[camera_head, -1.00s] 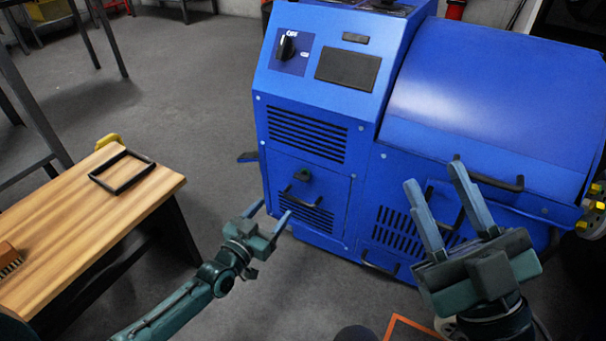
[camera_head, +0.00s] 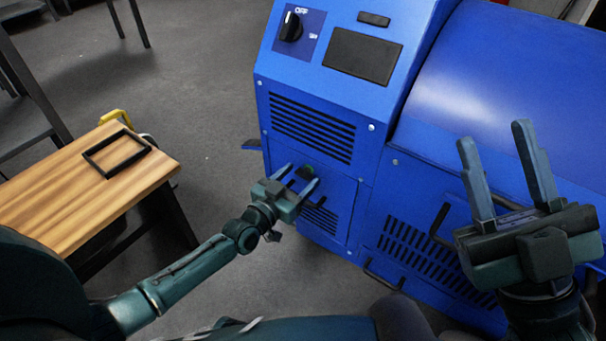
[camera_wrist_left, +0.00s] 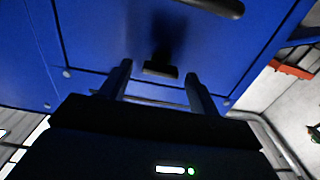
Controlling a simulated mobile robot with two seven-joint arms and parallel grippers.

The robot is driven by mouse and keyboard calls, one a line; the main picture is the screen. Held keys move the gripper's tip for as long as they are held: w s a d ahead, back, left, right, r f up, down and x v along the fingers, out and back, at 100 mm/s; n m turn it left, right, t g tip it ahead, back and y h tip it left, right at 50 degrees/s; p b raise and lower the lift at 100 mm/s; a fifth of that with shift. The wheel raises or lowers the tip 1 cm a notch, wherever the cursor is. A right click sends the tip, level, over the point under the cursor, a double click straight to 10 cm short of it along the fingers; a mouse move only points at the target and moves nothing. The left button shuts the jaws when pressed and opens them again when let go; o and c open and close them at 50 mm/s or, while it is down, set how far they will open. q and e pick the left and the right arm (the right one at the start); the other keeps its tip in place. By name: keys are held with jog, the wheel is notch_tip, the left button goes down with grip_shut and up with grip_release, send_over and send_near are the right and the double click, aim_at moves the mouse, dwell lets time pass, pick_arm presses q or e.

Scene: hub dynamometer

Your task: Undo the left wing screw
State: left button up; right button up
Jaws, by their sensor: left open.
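The wing screw is a small dark piece (camera_head: 306,172) on the upper part of the blue machine's lower-left panel (camera_head: 340,195). In the left wrist view the wing screw (camera_wrist_left: 160,68) shows as a dark bar between the fingertips, with a dark shadow behind it. My left gripper (camera_head: 301,174) is open, its two fingers pointing at the panel on either side of the screw. I cannot tell whether they touch it. My right gripper (camera_head: 494,132) is open and empty, raised in front of the machine's right part.
The blue machine (camera_head: 310,85) has a dial (camera_head: 291,26) on top and a vent grille (camera_head: 312,127) above the panel. A dark handle (camera_wrist_left: 215,5) shows in the left wrist view. A wooden bench (camera_head: 70,195) with a black frame (camera_head: 117,153) stands left. Floor between is clear.

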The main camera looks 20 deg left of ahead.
pick_arm(q)
jog(key=c, duration=1)
